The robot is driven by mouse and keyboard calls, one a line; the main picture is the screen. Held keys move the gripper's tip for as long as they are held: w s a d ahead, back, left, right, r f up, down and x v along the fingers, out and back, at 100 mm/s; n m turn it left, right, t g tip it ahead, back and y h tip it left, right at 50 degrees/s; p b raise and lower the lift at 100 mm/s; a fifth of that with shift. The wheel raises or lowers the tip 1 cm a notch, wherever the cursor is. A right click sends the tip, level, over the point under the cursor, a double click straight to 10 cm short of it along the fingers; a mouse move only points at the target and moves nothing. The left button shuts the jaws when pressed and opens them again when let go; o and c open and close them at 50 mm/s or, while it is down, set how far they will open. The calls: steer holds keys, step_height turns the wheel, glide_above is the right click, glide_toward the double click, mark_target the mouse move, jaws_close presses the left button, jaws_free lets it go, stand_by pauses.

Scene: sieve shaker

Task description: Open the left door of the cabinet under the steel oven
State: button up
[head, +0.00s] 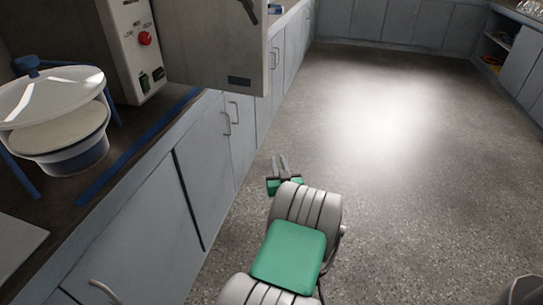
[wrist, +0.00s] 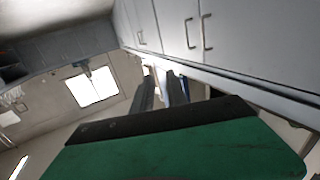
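The steel oven (head: 212,45), a grey metal box cut off by the top edge, stands on the counter in the head view. Below it is a grey cabinet with two upright bar handles side by side. Its left door (head: 203,165) appears shut, with its handle (head: 226,124) near its right edge. The right door (head: 242,135) has its handle (head: 234,111) close by. My gripper (head: 279,158) is out over the floor, right of the doors, and touches neither handle. Its two fingers are apart and empty. The wrist view shows the fingers (wrist: 161,78) and both handles (wrist: 198,33) beyond them.
A control panel with a red button (head: 145,39) and a white-lidded sieve device (head: 58,115) stand on the counter at left. A nearer cabinet door (head: 135,235) lies past a dark gap. Open floor (head: 400,160) spreads to the right.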

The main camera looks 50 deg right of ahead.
steer(key=x, duration=0.2)
steer(key=shift+w+d, duration=0.15)
steer(key=shift+d, duration=0.3)
steer(key=shift+c, duration=0.5)
jaws_close()
stand_by(0.5)
steer(key=shift+o, duration=0.5)
jaws_free()
steer(key=v, duration=0.8)
